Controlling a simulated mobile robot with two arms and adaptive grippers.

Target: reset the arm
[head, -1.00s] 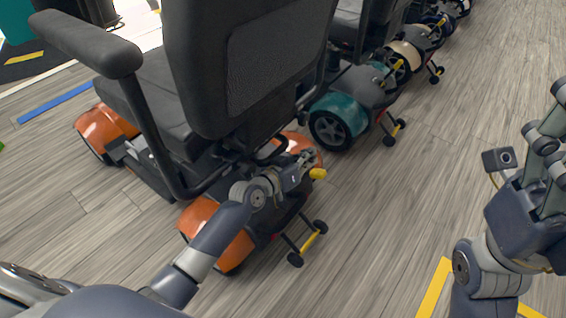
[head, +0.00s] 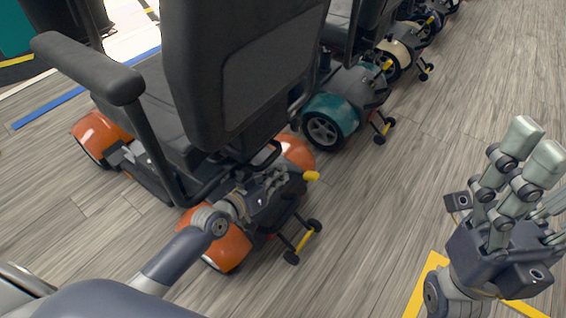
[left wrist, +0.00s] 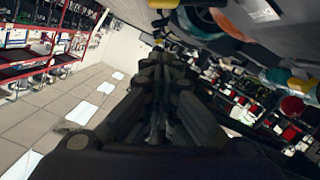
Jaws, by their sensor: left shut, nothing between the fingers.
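My left gripper (head: 270,188) is shut and empty. In the head view it is in front of the rear of an orange scooter (head: 222,245), close below its black seat back; I cannot tell if it touches. In the left wrist view its dark fingers (left wrist: 160,85) run up the middle, close together. My right gripper (head: 532,150) is raised at the right edge of the head view, over open floor. Its long grey fingers point up, and nothing is seen in them; their opening is unclear.
A teal scooter (head: 335,112) and several others stand in a row toward the back. The wood floor (head: 450,130) on the right is clear. Yellow floor tape (head: 422,280) lies below my right gripper. Red shelves (left wrist: 48,48) show in the left wrist view.

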